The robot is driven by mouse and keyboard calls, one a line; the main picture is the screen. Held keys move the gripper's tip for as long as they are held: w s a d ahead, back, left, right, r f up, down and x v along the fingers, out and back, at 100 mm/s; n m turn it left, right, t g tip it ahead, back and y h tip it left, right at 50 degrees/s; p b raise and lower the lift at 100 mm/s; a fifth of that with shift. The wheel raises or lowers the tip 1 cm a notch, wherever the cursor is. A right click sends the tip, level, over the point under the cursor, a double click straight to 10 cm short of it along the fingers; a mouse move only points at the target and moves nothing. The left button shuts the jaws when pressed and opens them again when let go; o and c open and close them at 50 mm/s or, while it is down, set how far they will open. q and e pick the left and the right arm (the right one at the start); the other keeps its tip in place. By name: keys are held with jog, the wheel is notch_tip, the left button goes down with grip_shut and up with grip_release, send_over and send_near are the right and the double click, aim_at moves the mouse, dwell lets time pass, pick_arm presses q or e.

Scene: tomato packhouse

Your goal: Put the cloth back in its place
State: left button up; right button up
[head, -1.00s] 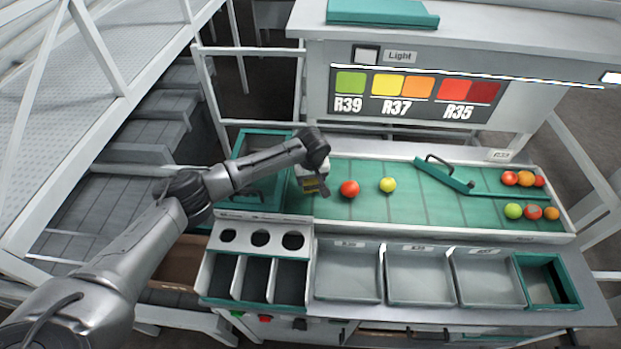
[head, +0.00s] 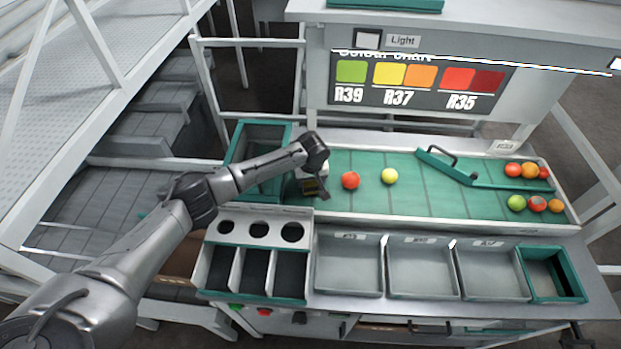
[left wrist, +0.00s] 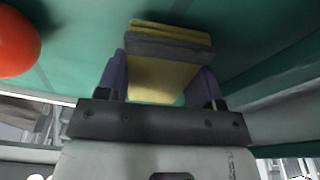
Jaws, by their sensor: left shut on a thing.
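My left gripper (head: 315,190) is over the left end of the green sorting belt (head: 440,200), left of a red tomato (head: 350,180). It is shut on a folded yellow and grey cloth (left wrist: 165,80), which sits between the two fingers (left wrist: 160,92) in the left wrist view. In the head view only a small yellow and dark part of the cloth (head: 310,187) shows under the wrist. Whether the cloth touches the surface below cannot be told. My right gripper is not in view.
A yellow-green tomato (head: 390,176) lies farther right, with several more at the belt's right end. A green-rimmed crate (head: 240,145) stands left of the belt. In front are a rack with round holes (head: 243,229), grey trays (head: 348,293) and a small green-rimmed crate (head: 571,270).

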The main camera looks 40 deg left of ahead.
pick_arm(q)
jog(key=shift+f, duration=0.15)
dwell(0.5)
jog(key=o, duration=1.2)
jog(key=c, duration=0.3)
notch_tip(320, 180, up, 3)
jog(key=p, duration=0.4)
notch_tip(320, 180, up, 4)
jog(key=p, duration=0.5)
dwell(0.3)
